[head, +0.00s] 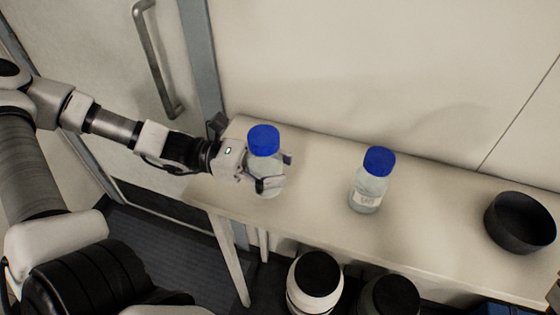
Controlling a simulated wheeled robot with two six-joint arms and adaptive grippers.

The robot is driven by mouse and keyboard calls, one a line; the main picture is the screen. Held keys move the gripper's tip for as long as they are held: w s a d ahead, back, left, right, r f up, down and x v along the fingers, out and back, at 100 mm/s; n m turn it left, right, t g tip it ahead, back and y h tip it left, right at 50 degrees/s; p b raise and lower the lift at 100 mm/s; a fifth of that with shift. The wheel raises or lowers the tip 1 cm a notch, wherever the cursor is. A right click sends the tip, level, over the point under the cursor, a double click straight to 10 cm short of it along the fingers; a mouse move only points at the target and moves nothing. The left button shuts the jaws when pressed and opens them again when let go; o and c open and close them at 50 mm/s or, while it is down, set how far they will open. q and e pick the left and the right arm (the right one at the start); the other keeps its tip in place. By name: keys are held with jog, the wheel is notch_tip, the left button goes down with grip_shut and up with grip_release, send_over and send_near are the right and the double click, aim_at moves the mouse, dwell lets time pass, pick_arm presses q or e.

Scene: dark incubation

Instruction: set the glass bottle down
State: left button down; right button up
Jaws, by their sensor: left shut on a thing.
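A clear glass bottle with a blue cap (264,141) is at the left end of the narrow pale table (310,215). My left gripper (272,172) reaches in from the left and is shut around the body of this bottle. The bottle looks upright. Its lower part is partly hidden by the fingers, and I cannot tell whether its base touches the table. A second glass bottle with a blue cap and a white label (369,190) stands upright on the table to the right, apart from the gripper.
A black bowl (520,222) sits at the right end of the table. The tabletop between the bottles and before the bowl is clear. A wall runs behind the table. A door with a metal handle (160,60) is at the left. Dark-topped containers (317,280) stand below the front edge.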

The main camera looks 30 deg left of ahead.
pick_arm(q)
jog(key=w+a, duration=0.1)
jog(key=w, duration=0.1)
jog(key=w+a, duration=0.2)
jog(key=w, duration=0.1)
jog(key=shift+w+a+f+b, duration=0.3)
jog(key=shift+a+f, duration=0.05)
notch_tip(320, 180, down, 3)
jog(key=shift+a+r+b, duration=0.1)
jog(key=shift+r+b, duration=0.05)
jog(key=shift+b, duration=0.15)
jog(key=shift+w+f, duration=0.15)
jog(key=shift+f, duration=0.25)
jog(key=shift+c, duration=0.5)
grip_release()
